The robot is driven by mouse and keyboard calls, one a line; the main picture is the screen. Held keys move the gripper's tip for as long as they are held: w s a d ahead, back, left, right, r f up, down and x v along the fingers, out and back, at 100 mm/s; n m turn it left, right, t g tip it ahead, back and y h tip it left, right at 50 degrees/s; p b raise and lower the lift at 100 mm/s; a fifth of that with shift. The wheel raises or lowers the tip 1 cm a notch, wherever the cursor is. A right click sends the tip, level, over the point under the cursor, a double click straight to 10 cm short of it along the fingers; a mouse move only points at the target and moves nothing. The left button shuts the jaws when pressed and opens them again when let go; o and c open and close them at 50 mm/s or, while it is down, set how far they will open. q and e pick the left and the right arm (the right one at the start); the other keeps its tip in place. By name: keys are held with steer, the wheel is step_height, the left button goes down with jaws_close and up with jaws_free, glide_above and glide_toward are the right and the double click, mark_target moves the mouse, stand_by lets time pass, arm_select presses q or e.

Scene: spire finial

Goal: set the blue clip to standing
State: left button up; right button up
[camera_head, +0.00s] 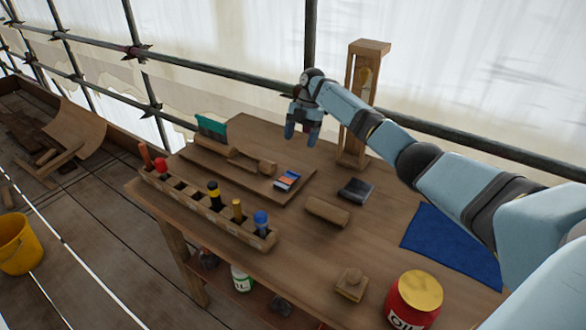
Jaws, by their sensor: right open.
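My right gripper (302,135) hangs fingers down above the far part of the workbench, open, with nothing seen between its fingers. No thing shows clearly as a blue clip. A small flat item with blue, orange and white parts (288,180) lies on the low wooden board (262,191), nearer the camera than the gripper and apart from it. A blue-topped thing (261,219) stands upright in the right end of the wooden rack (228,222). I cannot tell whether either is the clip. My left gripper is out of view.
A tall wooden frame (352,130) stands right of the gripper. A dark box (356,190), a wooden block (327,211), a blue cloth (452,247) and a red tin (413,305) are on the workbench (300,256). Scaffold rails run behind; a yellow bucket (18,245) stands left.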

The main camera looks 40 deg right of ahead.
mark_target(292, 175)
steer(key=x, duration=1.1)
steer(key=c, duration=0.9)
